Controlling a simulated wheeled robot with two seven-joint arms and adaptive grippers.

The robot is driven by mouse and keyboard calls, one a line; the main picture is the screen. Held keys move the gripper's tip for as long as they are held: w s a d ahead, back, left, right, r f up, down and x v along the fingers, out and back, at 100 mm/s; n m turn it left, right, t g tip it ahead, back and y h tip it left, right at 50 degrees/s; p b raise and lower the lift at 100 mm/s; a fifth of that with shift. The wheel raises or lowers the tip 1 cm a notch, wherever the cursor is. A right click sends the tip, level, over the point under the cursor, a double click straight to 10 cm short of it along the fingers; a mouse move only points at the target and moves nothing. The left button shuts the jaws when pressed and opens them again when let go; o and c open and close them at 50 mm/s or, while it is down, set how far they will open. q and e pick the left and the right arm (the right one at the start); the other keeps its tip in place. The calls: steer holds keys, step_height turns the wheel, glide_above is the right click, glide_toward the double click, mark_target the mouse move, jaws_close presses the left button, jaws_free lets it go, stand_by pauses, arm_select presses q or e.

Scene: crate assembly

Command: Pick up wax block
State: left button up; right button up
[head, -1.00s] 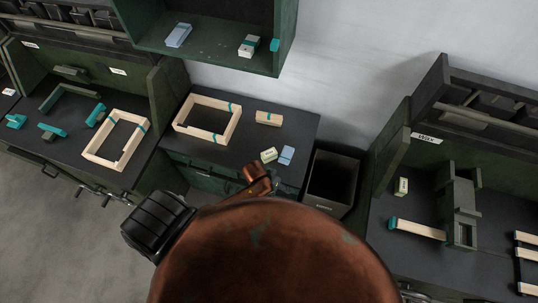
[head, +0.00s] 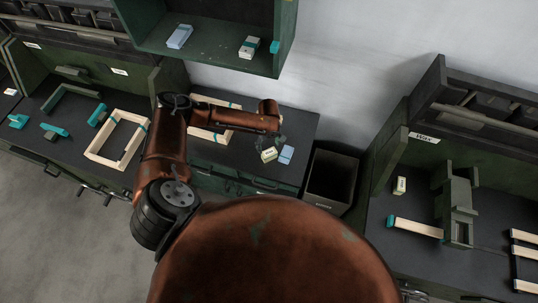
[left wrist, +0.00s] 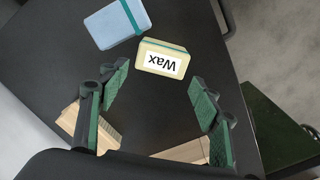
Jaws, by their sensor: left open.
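The wax block (left wrist: 163,59) is a small cream box with a white label reading "Wax" and a teal band. It lies on the dark middle table. In the head view the wax block (head: 269,155) sits near the table's front right. My left gripper (left wrist: 158,95) is open and empty above the table, with the block beyond its fingertips and roughly between their lines. In the head view my left gripper (head: 275,142) is small and partly hidden by its arm, just above the block. My right gripper is not in view.
A light blue block (left wrist: 117,23) lies right beside the wax block; it also shows in the head view (head: 286,154). A wooden frame (head: 205,134) lies partly behind my arm. A dark bin (head: 332,183) stands right of the table.

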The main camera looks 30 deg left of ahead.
mark_target(269, 152)
arm_select(q)
steer(key=f, duration=0.7)
steer(key=shift+s+d, duration=0.25)
steer(key=shift+d, duration=0.05)
steer(key=c, duration=1)
